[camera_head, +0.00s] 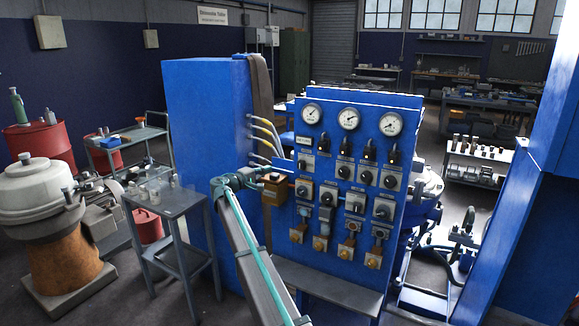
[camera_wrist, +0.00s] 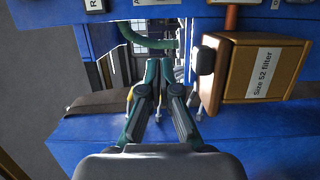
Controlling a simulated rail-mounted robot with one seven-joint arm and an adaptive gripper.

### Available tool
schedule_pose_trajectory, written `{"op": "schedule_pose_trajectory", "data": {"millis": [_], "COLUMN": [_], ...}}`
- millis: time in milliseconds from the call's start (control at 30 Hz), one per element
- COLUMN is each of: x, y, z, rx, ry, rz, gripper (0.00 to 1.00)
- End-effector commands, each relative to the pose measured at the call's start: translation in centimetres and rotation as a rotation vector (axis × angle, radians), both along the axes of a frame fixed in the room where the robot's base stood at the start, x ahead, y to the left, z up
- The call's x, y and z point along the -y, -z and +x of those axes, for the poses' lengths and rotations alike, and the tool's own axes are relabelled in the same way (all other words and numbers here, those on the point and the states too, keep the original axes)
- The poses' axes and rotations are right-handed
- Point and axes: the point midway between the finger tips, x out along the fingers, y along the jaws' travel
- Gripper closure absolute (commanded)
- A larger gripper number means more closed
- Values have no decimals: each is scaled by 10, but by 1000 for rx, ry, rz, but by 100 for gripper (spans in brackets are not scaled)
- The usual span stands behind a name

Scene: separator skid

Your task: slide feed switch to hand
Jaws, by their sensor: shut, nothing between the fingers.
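The blue control panel (camera_head: 345,180) stands in the middle of the head view, with rows of switches and knobs under three gauges. I cannot read which of its controls is the feed switch. My gripper (camera_head: 266,170) is at the panel's left edge, beside a brown box (camera_head: 275,189). In the wrist view, my gripper (camera_wrist: 158,72) has its two dark, teal-edged fingers close together with nothing between them. The brown box (camera_wrist: 262,73), labelled "Size 52 filter", is to their right. Cut-off label plates (camera_wrist: 95,5) show at the top edge.
A dark green curved hose (camera_wrist: 150,44) lies just beyond my fingertips in the wrist view. In the head view, a tall blue cabinet (camera_head: 205,130) stands left of the panel, with several pale hoses (camera_head: 265,135) between them. A grey side table (camera_head: 165,202) stands at left.

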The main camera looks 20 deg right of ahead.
Motion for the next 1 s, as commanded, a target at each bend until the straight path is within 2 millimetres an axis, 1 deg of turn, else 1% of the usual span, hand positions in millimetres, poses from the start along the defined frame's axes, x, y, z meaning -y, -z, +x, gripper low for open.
{"op": "schedule_pose_trajectory", "data": {"millis": [267,367,467,633,900,967,1000], "x": [1,4,13,37,86,95,98], "y": [1,0,0,-1,-2,-1,-2], "z": [0,2,6,18,40,44,33], "rx": [0,0,0,-1,-2,-1,-1], "ry": [0,0,0,2,2,1,1], "rz": [3,3,3,4,4,4,4], "gripper": [100,100,100,100,100,100,100]}}
